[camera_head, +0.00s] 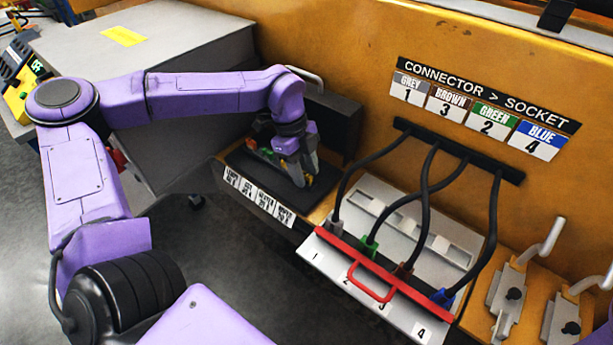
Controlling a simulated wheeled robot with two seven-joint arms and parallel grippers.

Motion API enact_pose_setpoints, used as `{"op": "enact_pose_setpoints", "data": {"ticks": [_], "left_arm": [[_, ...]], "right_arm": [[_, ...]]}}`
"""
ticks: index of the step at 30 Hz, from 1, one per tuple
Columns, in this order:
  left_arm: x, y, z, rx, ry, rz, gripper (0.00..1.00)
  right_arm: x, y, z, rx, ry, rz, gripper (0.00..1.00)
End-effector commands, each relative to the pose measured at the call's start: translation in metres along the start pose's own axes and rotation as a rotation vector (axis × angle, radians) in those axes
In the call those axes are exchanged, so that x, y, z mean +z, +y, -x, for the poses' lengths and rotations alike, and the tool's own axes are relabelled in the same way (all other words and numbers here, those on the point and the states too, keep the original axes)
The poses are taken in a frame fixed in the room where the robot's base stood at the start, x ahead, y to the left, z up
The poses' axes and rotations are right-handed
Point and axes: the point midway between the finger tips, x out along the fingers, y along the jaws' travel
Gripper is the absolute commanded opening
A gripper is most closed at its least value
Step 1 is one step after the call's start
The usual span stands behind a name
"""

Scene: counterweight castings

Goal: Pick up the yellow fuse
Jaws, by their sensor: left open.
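My left gripper (299,172) points down over a dark fuse tray (265,179) with a white label strip along its front. Its fingers look apart, with nothing clearly held between them. A small yellow piece (282,164), which looks like the yellow fuse, shows right beside the fingers and is partly hidden by them. I cannot tell whether they touch it. Small green and red pieces (265,153) lie in the tray just left of the gripper. My right gripper is out of view.
A dark box (336,125) stands behind the tray. To the right, black cables run down to a grey socket panel (345,272) with a red handle bar (372,263). Metal levers (508,295) stand at the far right. A grey cabinet (190,40) is at the left.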

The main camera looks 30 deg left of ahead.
Motion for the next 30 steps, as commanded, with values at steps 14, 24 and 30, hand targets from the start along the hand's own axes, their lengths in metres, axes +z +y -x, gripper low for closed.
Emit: {"op": "enact_pose_setpoints", "data": {"ticks": [14,24,30], "left_arm": [[-0.001,-0.001,0.000,0.001,0.000,-0.001,0.00],[-0.005,-0.001,0.016,-0.002,-0.001,-0.001,0.00],[-0.010,0.022,0.061,-0.012,0.004,-0.003,0.00]], "right_arm": [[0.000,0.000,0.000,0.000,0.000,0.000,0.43],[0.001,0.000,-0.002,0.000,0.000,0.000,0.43],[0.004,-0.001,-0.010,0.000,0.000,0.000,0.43]]}}
